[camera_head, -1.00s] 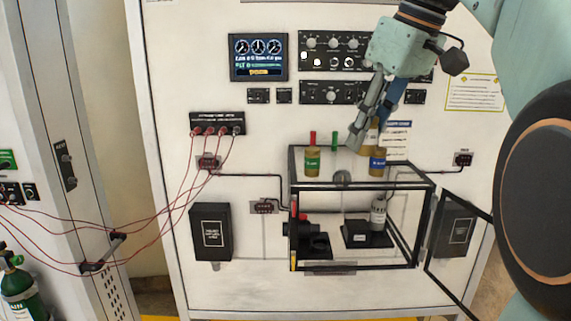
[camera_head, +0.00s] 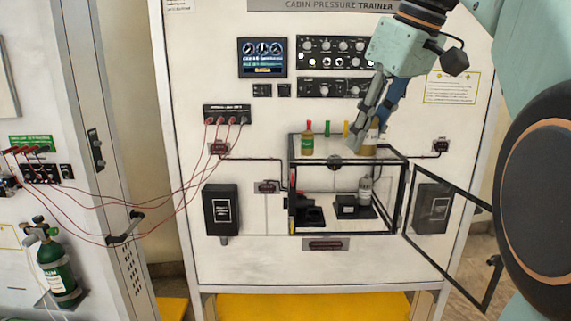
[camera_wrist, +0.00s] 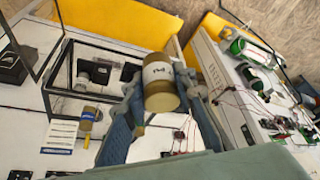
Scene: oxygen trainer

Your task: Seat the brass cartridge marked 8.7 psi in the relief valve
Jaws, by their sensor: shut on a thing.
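My gripper (camera_head: 370,128) is shut on a brass cartridge (camera_wrist: 159,96) with a pale label, held above the right part of the clear box's top. The label print is too blurred to read. A brass cartridge with a green label (camera_head: 307,145) stands at the left of the box top. Another brass cartridge with a blue label (camera_wrist: 86,118) shows beside the gripper in the wrist view; in the head view it is mostly hidden behind the gripper. Inside the box are a black fitting with a red part (camera_head: 309,214) and a grey cylinder (camera_head: 365,188) on a black base. I cannot tell which is the relief valve.
The black-framed clear box (camera_head: 345,234) is mounted on the white panel, its door (camera_head: 447,245) swung open to the right. Coloured pegs stand at the back of its top. Red cables (camera_head: 160,205) hang at left. A green bottle (camera_head: 59,275) stands far left.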

